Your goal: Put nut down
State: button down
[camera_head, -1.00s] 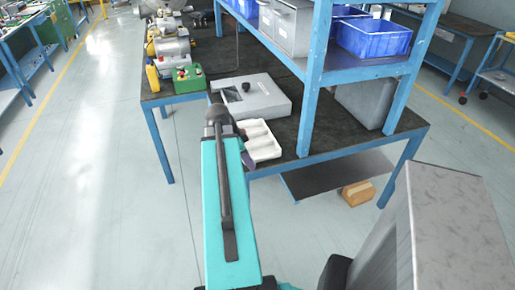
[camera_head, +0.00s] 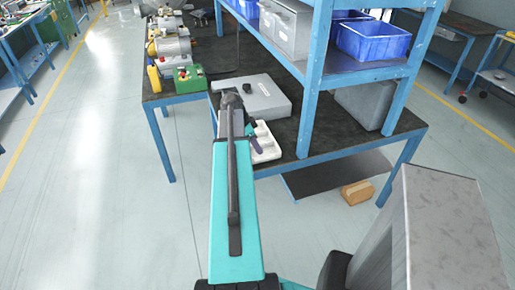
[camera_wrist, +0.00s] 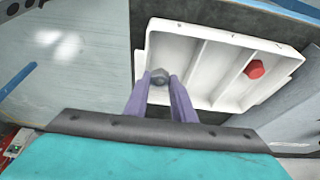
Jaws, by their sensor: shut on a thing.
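The nut (camera_wrist: 159,76) is a small grey hexagonal piece. My gripper (camera_wrist: 160,80) is shut on it, with the two purple fingers on either side of the nut in the wrist view. The nut is over the left compartment of a white divided tray (camera_wrist: 204,55); I cannot tell whether it touches the tray floor. In the head view the tray (camera_head: 265,143) lies on the bench, partly hidden behind my arm. The fingertips and nut are hidden there.
A red hexagonal piece (camera_wrist: 255,69) lies in the tray's right compartment. A grey box (camera_head: 262,97) stands behind the tray. A blue shelf post (camera_head: 312,95) rises close to the right. A green control box (camera_head: 188,79) stands at the left on the dark bench (camera_head: 225,62).

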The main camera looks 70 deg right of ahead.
jog(key=shift+w+d+f, duration=0.1)
jog(key=shift+d, duration=0.85)
jog(key=shift+f+p, duration=0.9)
jog(key=shift+f, duration=0.85)
jog(key=shift+f, duration=0.1)
jog(key=c, duration=1.8)
grip_release()
jog(key=shift+o, duration=0.2)
jog(key=b+v, duration=0.3)
jog(key=v, duration=0.9)
